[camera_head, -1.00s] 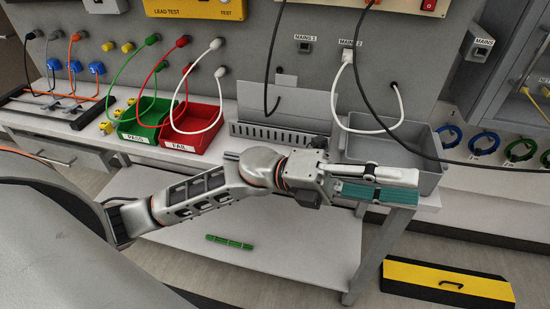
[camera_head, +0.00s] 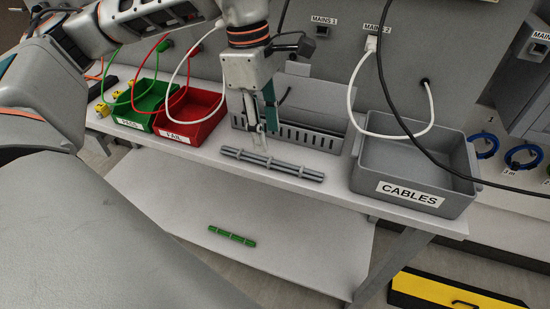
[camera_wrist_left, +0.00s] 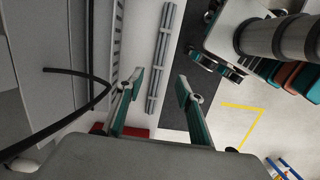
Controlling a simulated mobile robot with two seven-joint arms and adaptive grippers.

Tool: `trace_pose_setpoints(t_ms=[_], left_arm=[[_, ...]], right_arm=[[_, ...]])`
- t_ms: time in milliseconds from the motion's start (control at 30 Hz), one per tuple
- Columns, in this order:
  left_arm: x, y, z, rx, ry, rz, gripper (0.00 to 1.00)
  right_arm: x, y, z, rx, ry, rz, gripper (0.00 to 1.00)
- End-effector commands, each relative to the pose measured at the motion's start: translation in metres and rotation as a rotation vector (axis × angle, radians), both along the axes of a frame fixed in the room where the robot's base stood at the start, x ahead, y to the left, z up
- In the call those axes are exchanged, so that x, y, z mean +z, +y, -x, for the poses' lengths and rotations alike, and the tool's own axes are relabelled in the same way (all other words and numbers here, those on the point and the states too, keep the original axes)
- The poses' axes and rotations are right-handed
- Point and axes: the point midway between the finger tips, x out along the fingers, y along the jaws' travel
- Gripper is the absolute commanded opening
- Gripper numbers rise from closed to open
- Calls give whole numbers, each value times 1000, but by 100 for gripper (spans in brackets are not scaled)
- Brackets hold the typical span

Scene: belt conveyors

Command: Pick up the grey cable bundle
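The grey cable bundle (camera_head: 272,164) lies on the white bench top in front of the slotted grey holder, tied at several points. It also shows in the left wrist view (camera_wrist_left: 160,60), running up and down the picture between and beyond the fingers. My left gripper (camera_head: 264,128) points down just above and behind the bundle in the head view. In the left wrist view its two teal-padded fingers (camera_wrist_left: 160,87) are apart with nothing between them. The gripper appears clear of the bundle. My right gripper is not in view.
A grey bin marked CABLES (camera_head: 415,190) stands right of the bundle. Red FAIL (camera_head: 190,132) and green PASS (camera_head: 137,118) bins stand left. The slotted holder (camera_head: 310,133) is close behind. A green bundle (camera_head: 232,236) lies on the lower shelf. Black and white cables hang above.

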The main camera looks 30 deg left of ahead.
Motion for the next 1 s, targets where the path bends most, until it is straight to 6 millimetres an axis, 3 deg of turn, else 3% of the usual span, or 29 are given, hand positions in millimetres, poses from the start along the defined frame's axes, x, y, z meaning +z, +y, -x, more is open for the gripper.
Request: trace_pose_setpoints(t_ms=[100, 467, 733, 1000], left_arm=[[-3, 7, -1, 13, -9, -23, 37], [-34, 2, -1, 11, -7, -22, 37], [-71, -4, 0, 12, -6, -22, 37], [-74, -5, -1, 12, -10, -21, 37]], right_arm=[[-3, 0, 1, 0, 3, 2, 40], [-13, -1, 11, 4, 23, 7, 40], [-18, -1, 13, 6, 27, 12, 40], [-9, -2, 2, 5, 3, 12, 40]])
